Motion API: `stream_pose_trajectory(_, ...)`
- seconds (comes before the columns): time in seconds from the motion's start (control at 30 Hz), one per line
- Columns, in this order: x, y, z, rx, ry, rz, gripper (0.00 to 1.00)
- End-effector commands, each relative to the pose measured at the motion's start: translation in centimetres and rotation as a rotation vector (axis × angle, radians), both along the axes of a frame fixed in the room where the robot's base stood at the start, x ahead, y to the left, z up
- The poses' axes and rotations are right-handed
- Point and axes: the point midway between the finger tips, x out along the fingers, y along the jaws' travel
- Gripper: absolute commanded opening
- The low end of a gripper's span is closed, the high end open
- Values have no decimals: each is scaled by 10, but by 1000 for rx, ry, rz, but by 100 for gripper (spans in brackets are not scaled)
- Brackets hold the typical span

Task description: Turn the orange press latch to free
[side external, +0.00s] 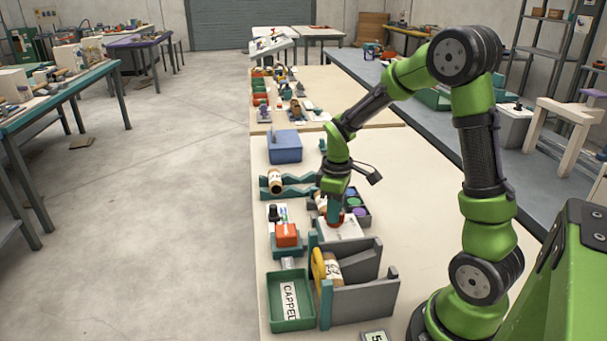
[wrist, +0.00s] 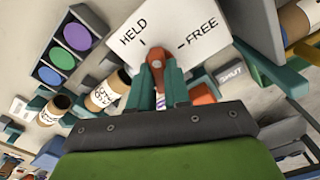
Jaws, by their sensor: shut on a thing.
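The orange press latch (wrist: 155,60) stands on a white plate marked HELD and FREE (wrist: 170,25). In the wrist view its top lies between the HELD mark and the FREE mark; I cannot tell exactly which way it points. My gripper (wrist: 159,88) has its teal fingers on both sides of the latch and is shut on it. The fingers hide part of the latch. In the side view my gripper (side external: 335,212) points down over the white plate (side external: 345,231), and only a little of the orange latch (side external: 338,222) shows beneath it.
A tray with coloured discs (side external: 358,205) stands just behind the plate. A grey fixture (side external: 365,300) with a wooden roll and yellow disc is in front. The table at right is clear.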

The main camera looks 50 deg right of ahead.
Motion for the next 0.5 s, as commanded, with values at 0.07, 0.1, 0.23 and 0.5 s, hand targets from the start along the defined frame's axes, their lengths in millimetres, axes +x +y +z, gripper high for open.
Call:
stream_pose_trajectory(0.07,0,0,1,0,0,-74,0)
stream_pose_trajectory(0.1,0,0,1,0,0,-112,0)
stream_pose_trajectory(0.23,0,0,1,0,0,-235,0)
stream_pose_trajectory(0.5,0,0,1,1,0,-492,0)
